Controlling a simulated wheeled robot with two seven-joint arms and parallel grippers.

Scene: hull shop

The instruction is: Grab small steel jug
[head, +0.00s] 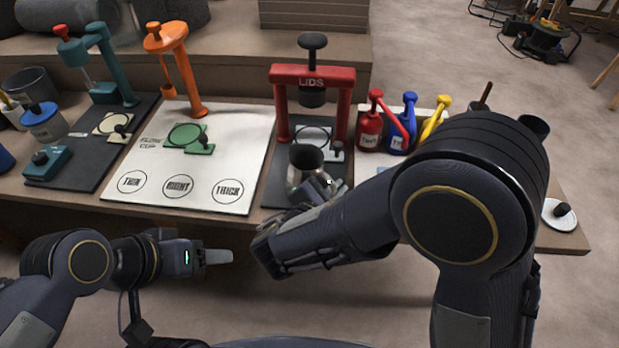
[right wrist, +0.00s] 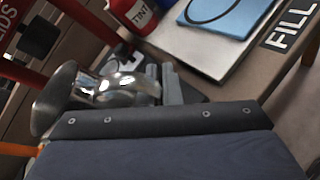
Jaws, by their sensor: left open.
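The small steel jug (head: 305,158) is at the front of the dark mat below the red LIDS press, its dark mouth facing up. My right gripper (head: 320,187) is at the jug's near right side and partly covers its lower body. In the right wrist view the shiny jug (right wrist: 128,86) lies between the two fingers, which appear shut on it. Its flared end shows at the left. I cannot tell whether its base touches the mat. My left gripper (head: 213,257) is open and empty, in front of the bench's edge.
The red LIDS press (head: 313,76) stands just behind the jug. A white board (head: 222,165) with printed circles lies to the left. Red (head: 369,130), blue (head: 399,135) and yellow (head: 430,125) bottles stand to the right. My right forearm crosses the bench's front edge.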

